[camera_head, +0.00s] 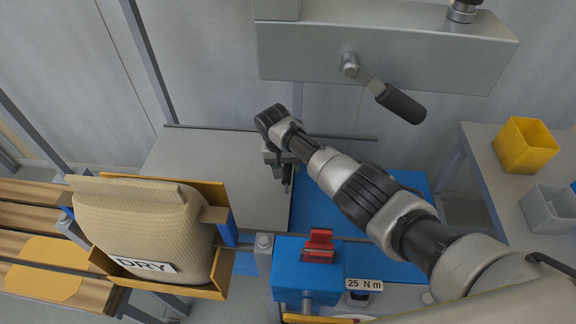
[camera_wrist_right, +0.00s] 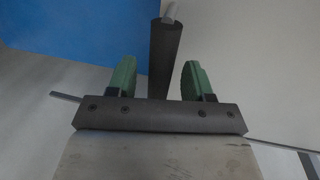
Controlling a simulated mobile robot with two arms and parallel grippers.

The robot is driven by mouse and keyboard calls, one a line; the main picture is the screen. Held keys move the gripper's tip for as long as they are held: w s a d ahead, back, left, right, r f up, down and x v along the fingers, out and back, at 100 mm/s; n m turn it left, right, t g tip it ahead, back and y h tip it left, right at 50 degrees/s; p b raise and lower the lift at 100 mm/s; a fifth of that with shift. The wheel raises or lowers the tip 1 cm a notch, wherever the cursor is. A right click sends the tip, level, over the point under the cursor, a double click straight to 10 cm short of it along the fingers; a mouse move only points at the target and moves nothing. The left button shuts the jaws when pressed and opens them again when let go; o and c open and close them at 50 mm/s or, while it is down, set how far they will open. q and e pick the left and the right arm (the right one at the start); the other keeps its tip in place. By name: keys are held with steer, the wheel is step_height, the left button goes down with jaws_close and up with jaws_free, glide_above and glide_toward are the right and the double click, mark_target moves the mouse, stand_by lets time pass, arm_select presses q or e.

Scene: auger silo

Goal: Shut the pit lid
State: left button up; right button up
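A flat grey panel (camera_head: 190,160) and a blue panel (camera_head: 325,210) lie side by side below the wall; I cannot tell for certain which is the pit lid. My right gripper (camera_head: 284,178) points down at the edge where they meet. In the right wrist view its two green fingers (camera_wrist_right: 158,80) are apart, with a dark round bar (camera_wrist_right: 166,55) showing between them. A gap shows left of the bar, and I see no firm grip on it. Blue (camera_wrist_right: 80,40) and grey surfaces lie beyond. My left gripper is not in view.
A sack marked DRY (camera_head: 145,230) sits in a yellow-and-blue holder at left. A crank handle (camera_head: 400,103) sticks out from a grey housing (camera_head: 380,50). A blue box with a red switch (camera_head: 319,246) is in front. Yellow (camera_head: 525,146) and grey (camera_head: 548,211) bins stand right.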

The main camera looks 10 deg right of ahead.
step_height(320, 180, up, 11)
steer(key=a+p, duration=0.1)
steer(key=a, duration=0.1)
steer(key=shift+w+f, duration=0.2)
steer(key=shift+w, duration=0.05)
stand_by(0.6)
